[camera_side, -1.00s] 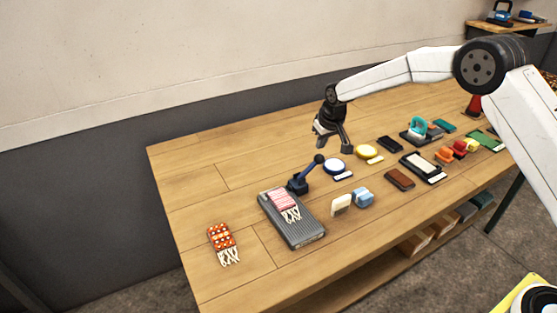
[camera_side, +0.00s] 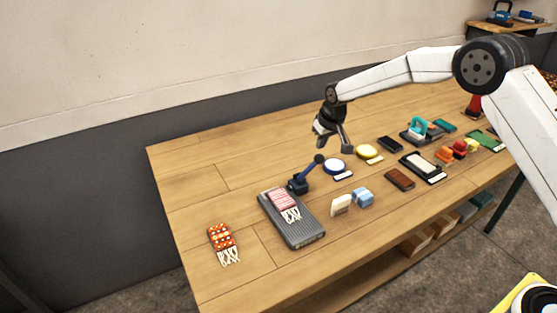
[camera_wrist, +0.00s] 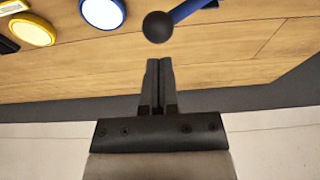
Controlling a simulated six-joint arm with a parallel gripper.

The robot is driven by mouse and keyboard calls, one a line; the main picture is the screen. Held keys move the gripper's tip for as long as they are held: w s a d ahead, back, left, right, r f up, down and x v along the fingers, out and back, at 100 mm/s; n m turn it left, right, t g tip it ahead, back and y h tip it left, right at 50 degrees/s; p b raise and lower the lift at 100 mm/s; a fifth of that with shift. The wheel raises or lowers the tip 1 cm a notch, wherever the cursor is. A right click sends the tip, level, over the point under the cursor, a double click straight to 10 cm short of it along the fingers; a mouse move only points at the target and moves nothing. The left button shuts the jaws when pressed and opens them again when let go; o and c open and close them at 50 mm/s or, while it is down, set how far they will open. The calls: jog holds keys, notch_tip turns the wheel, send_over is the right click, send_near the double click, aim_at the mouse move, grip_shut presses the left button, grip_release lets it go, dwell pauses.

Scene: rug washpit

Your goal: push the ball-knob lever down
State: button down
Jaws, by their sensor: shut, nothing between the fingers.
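The ball-knob lever (camera_side: 307,169) stands on the wooden table, its blue arm slanting up to the right from a dark blue base (camera_side: 298,184) to a dark ball (camera_side: 319,158). In the wrist view the dark ball (camera_wrist: 158,27) shows at the top centre with part of the blue arm (camera_wrist: 190,9); the base is out of that view. My gripper (camera_side: 336,146) is in the air above the table, close to the ball and apart from it. In the wrist view its fingers (camera_wrist: 159,64) are shut together and empty, pointing toward the ball.
A grey ribbed board (camera_side: 305,233) with a small striped rug lies by the lever's base. A blue-rimmed white disc (camera_side: 334,167) and a yellow disc (camera_side: 366,151) are to the right of the ball. A patterned orange rug (camera_side: 220,237) lies at left. The table behind the lever is clear.

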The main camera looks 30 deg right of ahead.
aim_at(321, 155)
jog(key=shift+d+f, duration=0.1)
jog(key=shift+f, duration=0.35)
jog(key=shift+f, duration=0.4)
jog(key=shift+f, duration=0.3)
jog(key=shift+d+f, duration=0.1)
jog(key=shift+f, duration=0.9)
jog(key=shift+r, duration=0.15)
jog(key=shift+r, duration=3.9)
jog(key=shift+s, duration=0.1)
